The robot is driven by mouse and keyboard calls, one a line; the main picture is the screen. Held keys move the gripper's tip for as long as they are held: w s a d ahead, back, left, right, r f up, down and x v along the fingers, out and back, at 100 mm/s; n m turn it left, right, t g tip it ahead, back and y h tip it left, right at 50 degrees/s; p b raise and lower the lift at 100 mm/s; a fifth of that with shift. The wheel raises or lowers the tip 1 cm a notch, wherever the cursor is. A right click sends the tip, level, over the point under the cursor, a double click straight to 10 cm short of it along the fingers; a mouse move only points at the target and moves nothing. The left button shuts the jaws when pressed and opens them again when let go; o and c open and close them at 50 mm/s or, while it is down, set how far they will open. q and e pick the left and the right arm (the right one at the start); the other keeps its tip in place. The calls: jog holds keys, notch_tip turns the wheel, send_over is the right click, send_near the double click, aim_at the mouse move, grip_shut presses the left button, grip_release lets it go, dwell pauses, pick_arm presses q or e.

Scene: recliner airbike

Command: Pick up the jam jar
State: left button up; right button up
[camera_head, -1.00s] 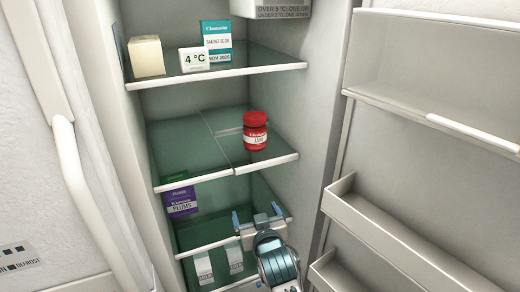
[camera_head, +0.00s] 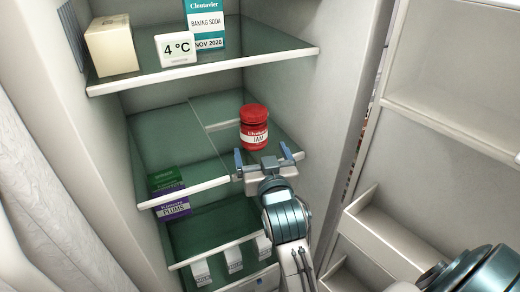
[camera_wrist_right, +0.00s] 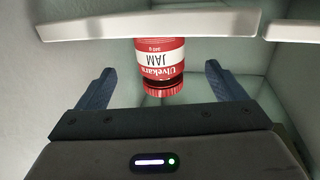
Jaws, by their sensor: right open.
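The jam jar (camera_head: 254,127) is red with a red lid and a white label. It stands upright on the right part of the middle glass shelf (camera_head: 165,140) in the fridge. My right gripper (camera_head: 265,157) is open and empty at that shelf's front edge, just in front of the jar. In the right wrist view the jar (camera_wrist_right: 160,65) appears upside down, between and beyond the two spread fingers (camera_wrist_right: 166,88). A white shelf edge covers part of it there. My left gripper is not in view.
A box of plums (camera_head: 173,205) stands below, left of my arm. The upper shelf (camera_head: 240,60) holds a cream block (camera_head: 111,46), a 4 °C display (camera_head: 176,49) and baking soda (camera_head: 206,22). The open door's bins (camera_head: 385,232) are on the right. The middle shelf's left part is bare.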

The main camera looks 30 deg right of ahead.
aim_at(257, 139)
jog(key=shift+w+r, duration=0.15)
jog(key=shift+w, duration=0.05)
jog(key=p+x, duration=0.3)
jog(key=x, duration=0.3)
jog(key=shift+d+r, duration=0.1)
jog(key=p+x, duration=0.1)
jog(key=x, duration=0.2)
jog(key=shift+w, duration=0.2)
jog(key=shift+w+d+f+p, duration=0.2)
jog(key=shift+w+f+p, duration=0.1)
jog(key=shift+w, duration=0.15)
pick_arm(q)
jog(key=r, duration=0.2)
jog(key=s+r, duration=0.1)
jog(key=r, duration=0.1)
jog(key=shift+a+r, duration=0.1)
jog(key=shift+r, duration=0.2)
pick_arm(e)
jog(key=c, duration=1.4)
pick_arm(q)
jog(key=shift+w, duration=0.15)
